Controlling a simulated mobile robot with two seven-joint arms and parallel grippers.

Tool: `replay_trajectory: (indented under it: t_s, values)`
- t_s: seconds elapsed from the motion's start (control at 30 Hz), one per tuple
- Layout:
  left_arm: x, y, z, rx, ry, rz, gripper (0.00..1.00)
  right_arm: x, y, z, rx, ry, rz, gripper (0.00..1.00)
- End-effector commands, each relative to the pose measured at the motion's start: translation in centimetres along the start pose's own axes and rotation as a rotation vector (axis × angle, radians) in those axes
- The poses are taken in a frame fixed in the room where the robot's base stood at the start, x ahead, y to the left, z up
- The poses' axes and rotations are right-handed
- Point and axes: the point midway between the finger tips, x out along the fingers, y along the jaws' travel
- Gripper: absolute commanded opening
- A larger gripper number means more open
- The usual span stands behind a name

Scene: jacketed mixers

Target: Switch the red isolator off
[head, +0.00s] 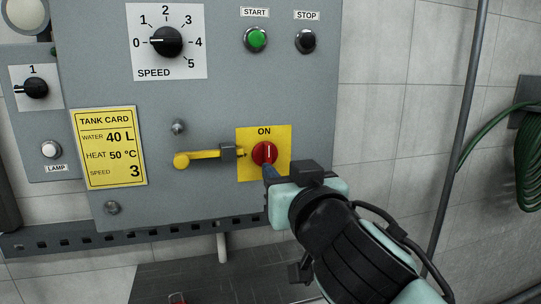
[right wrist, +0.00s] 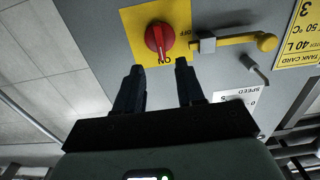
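The red isolator (head: 263,153) is a round knob on a yellow plate (head: 245,174). Its white mark stands upright, toward the word ON. My right gripper (head: 269,172) is just below and in front of the knob, partly covering the plate. In the right wrist view, the gripper (right wrist: 159,72) is open, and the red knob (right wrist: 158,39) lies beyond the gap between its fingers, with nothing held. A yellow-handled bolt (head: 196,158) runs horizontally through a grey block (head: 229,152) at the plate's left edge; its tip reaches close to the knob. My left gripper is out of view.
The grey panel also bears a SPEED dial (head: 166,42), a green START button (head: 256,39), a black STOP button (head: 305,41) and a yellow tank card (head: 108,146). A pipe (head: 459,130) and a green hose (head: 530,165) are at right. Bare tiled wall lies between panel and pipe.

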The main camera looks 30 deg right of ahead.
Motion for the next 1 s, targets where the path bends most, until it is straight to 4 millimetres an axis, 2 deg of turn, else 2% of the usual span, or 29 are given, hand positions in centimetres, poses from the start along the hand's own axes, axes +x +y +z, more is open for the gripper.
replay_trajectory:
  t_s: [0.1,0.33,0.5,0.77,0.8,0.87,0.9,1.0]
  values:
    - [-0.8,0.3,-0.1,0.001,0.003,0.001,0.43,2.8,0.0,-0.1,0.000,-0.004,0.000,0.38]
    - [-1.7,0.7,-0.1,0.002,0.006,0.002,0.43,6.3,0.0,-0.1,0.000,-0.002,-0.001,0.38]
    - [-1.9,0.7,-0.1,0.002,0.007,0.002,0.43,7.4,0.0,0.0,0.001,-0.001,-0.001,0.38]
    - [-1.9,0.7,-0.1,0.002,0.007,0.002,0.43,7.5,0.0,0.0,0.001,-0.001,-0.001,0.38]
    - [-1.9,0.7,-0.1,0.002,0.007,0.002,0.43,7.5,0.0,0.0,0.001,-0.001,-0.001,0.35]
    - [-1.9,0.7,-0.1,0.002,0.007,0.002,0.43,7.5,0.0,0.0,0.000,-0.001,-0.001,0.15]
    - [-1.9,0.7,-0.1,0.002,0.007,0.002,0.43,7.5,0.0,0.0,0.000,-0.001,-0.001,0.03]
    - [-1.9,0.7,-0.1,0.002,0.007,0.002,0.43,7.5,0.0,0.1,0.000,-0.001,-0.001,0.00]
